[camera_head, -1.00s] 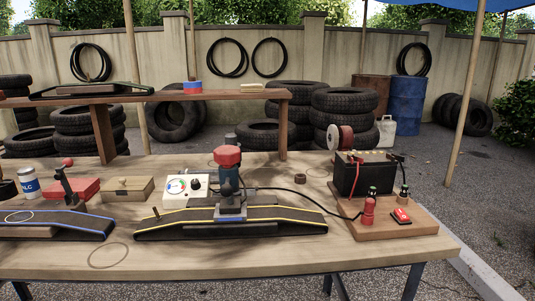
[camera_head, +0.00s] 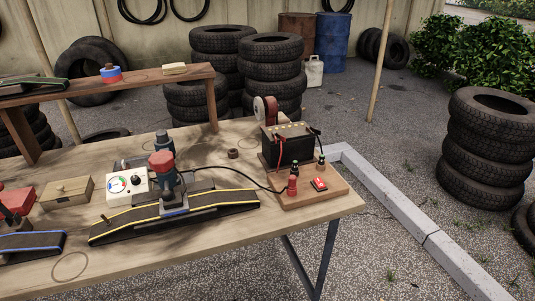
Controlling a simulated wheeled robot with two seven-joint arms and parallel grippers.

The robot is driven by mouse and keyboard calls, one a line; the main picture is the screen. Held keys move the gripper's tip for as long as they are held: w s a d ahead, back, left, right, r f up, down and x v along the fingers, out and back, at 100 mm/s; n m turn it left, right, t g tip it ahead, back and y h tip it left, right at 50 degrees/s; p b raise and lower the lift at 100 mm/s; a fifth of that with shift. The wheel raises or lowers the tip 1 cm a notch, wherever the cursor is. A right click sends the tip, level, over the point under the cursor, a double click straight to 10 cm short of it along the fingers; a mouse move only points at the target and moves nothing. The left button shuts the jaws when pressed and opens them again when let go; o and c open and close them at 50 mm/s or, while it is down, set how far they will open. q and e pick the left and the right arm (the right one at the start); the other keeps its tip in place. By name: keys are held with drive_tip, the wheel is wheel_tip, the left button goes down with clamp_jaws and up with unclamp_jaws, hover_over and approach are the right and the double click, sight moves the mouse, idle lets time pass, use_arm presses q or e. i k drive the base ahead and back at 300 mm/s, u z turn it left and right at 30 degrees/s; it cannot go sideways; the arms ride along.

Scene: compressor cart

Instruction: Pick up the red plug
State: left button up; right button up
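The red plug (camera_head: 292,187) stands upright at the front left of a wooden board (camera_head: 327,199) at the right end of the workbench. A black cable runs to it from the pump side, and it appears to have a dark top with a green spot. A red lead from the battery comes down near it. Whether the plug sits in a socket is too small to tell.
The black battery (camera_head: 289,147) stands behind the plug and a red switch (camera_head: 319,184) lies beside it. The bench's front right (camera_head: 230,237) is bare.

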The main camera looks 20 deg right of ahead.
sight(292, 185)
drive_tip(key=u, duration=0.25)
drive_tip(key=k, duration=0.6)
drive_tip(key=u, duration=0.55)
drive_tip(key=k, duration=0.45)
drive_tip(key=z, duration=1.05)
drive_tip(key=i, duration=1.4)
drive_tip(key=u, duration=0.35)
